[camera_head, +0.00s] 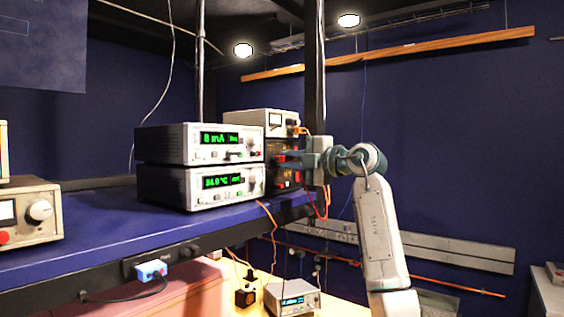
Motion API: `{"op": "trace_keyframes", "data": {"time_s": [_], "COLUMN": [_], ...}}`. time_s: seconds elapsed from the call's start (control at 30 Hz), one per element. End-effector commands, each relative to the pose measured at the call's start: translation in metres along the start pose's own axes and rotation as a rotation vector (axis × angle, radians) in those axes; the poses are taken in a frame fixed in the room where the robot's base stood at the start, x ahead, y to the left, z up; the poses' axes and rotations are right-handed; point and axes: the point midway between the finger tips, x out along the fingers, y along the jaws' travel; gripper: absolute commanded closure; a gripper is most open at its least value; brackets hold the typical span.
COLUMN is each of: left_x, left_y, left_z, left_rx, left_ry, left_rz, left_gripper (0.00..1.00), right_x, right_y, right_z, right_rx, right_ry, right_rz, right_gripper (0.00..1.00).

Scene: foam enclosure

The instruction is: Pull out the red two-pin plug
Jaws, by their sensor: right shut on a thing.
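My right gripper (287,158) reaches in from the right, with its teal fingers pointing left at the front of a dark instrument (283,183). The fingers are shut on the red two-pin plug, which is mostly hidden between them. A thin red lead (317,205) hangs in a loop just below the gripper. I cannot tell how deep the plug sits in the instrument. My left gripper is not in view.
Two stacked meters with green displays (205,145) stand left of the gripper on the blue shelf (120,215). A grey meter box (262,123) and a dark upright post (315,90) are close to the gripper. A blue plug (151,271) sits in the shelf's front strip.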

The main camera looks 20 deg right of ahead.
Motion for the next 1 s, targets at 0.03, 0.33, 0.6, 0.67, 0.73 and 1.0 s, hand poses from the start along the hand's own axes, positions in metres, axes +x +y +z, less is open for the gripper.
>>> {"op": "trace_keyframes", "data": {"time_s": [0.03, 0.33, 0.6, 0.67, 0.73, 1.0], "left_x": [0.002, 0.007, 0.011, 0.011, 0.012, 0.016], "left_y": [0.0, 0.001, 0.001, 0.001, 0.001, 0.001], "left_z": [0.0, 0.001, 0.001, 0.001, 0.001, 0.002], "left_rx": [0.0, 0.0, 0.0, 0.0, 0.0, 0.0], "left_ry": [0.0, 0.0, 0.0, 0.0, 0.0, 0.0], "left_rz": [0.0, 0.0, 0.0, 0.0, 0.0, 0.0], "left_gripper": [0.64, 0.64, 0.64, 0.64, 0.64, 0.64], "right_x": [-0.003, -0.015, -0.025, -0.028, -0.03, -0.042], "right_y": [-0.002, -0.002, -0.001, -0.001, -0.001, -0.001], "right_z": [0.001, 0.0, 0.0, 0.0, 0.0, 0.0], "right_rx": [0.0, 0.0, 0.0, 0.0, 0.0, 0.0], "right_ry": [-0.001, 0.001, 0.0, 0.0, 0.0, 0.0], "right_rz": [-0.001, -0.002, -0.001, -0.001, -0.001, -0.001], "right_gripper": [1.0, 1.0, 1.0, 1.0, 1.0, 1.0]}}
